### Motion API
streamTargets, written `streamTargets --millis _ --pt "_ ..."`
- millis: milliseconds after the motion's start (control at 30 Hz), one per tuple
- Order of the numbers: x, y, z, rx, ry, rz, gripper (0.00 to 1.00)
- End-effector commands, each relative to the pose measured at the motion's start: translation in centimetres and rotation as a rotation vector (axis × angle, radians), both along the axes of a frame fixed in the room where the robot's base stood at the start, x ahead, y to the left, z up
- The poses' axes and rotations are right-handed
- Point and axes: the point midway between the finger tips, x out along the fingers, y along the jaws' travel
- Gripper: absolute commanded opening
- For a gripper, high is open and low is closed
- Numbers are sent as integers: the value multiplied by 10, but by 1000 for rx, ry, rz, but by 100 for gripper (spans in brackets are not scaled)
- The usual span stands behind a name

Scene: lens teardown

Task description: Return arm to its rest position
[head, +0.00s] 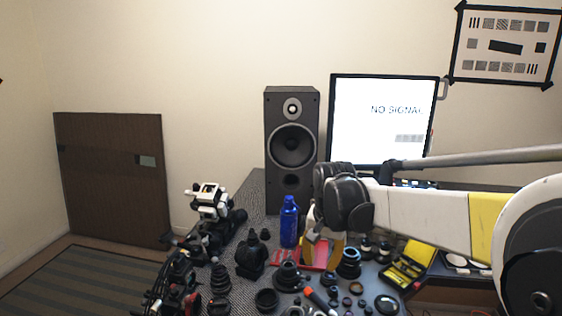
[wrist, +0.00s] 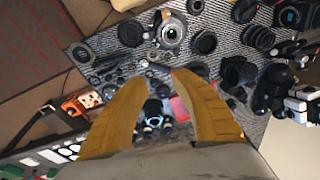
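My gripper (head: 321,254) points down over the cluttered workbench (head: 247,201), with its dark joint housing above the yellow fingers. In the wrist view my gripper (wrist: 159,76) has its two yellow fingers apart, with nothing held between them. Lens parts on the bench show below and between the fingers. A red tray (head: 320,263) lies behind and under the fingers in the head view, partly hidden by them. My white and yellow arm reaches in from the right.
A blue bottle (head: 289,225) stands just left of my gripper. A tall speaker (head: 292,140) and a monitor (head: 380,120) stand behind. Several lens rings, a yellow case (head: 408,264) and a white-and-black device (head: 208,201) crowd the bench. Free air lies above it.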

Motion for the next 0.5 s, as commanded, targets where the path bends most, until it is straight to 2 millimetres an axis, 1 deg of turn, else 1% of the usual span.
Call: streamTargets --millis 33,100,233,367,500 --pt "-17 -9 12 -1 -27 17 30" --pt "-38 -19 26 -5 -70 49 30" --pt "-79 -37 43 -19 -148 107 30" --pt "-122 -53 51 -41 -226 162 30" --pt "-166 -68 49 -75 -307 220 30"
